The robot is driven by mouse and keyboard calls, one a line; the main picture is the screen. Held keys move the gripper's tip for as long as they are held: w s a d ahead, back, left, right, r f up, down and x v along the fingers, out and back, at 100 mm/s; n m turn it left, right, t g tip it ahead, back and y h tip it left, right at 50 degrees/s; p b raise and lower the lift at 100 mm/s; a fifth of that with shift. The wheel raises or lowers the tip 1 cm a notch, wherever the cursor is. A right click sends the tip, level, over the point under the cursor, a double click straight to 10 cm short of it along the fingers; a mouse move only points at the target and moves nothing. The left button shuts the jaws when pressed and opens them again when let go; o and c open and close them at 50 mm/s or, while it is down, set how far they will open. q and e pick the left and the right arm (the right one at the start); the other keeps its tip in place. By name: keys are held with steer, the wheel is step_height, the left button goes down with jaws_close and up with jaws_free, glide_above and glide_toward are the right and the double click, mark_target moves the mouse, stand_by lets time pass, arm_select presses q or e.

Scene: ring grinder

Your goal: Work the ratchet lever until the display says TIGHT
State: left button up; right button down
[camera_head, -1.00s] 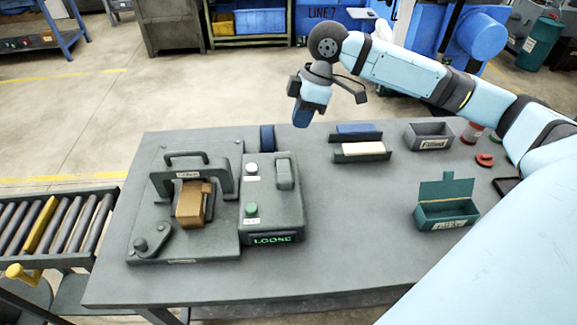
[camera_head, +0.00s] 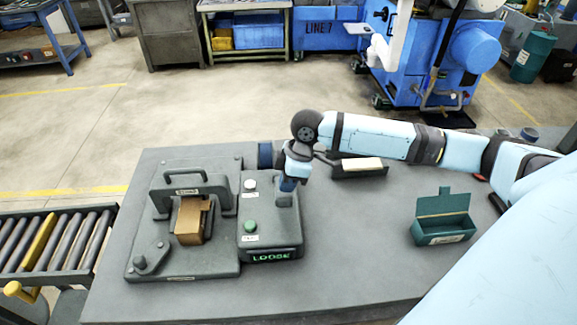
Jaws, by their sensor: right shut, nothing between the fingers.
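The display (camera_head: 271,257) on the front of the grey control box reads LOOSE in green. A short lever arm with a round knob (camera_head: 140,262) lies at the front left of the grey fixture plate (camera_head: 205,262); I take it for the ratchet lever. A brown block (camera_head: 190,220) sits under the fixture's grey bridge. My right gripper (camera_head: 288,185) is shut and empty, pointing down over the right side of the control box (camera_head: 270,228). It hides the grey raised part there; I cannot tell whether it touches. My left gripper is out of view.
The box also carries a white button (camera_head: 250,184) and a green button (camera_head: 250,226). A green open bin (camera_head: 443,228) stands to the right, and a holder with a pale bar (camera_head: 361,165) behind. A roller conveyor (camera_head: 50,245) adjoins the left. The table's front middle is clear.

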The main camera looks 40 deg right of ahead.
mark_target(288, 203)
steer(key=shift+a+f, duration=0.1)
steer(key=shift+f, duration=0.2)
steer(key=shift+s, duration=0.1)
steer(key=shift+s+a+f+t+h+p, duration=0.25)
steer(key=shift+s+f+t+h+p, duration=0.15)
steer(key=shift+f+p, duration=0.15)
steer(key=shift+s+a+f+t, duration=0.1)
steer(key=shift+s+f+t, duration=0.05)
steer(key=shift+f+t, duration=0.3)
steer(key=shift+s+a+f+h+p, duration=0.2)
steer(key=shift+s+f+h+p, duration=0.1)
steer(key=shift+f+p, duration=0.4)
steer(key=shift+f, duration=0.4)
steer(key=shift+s, duration=0.1)
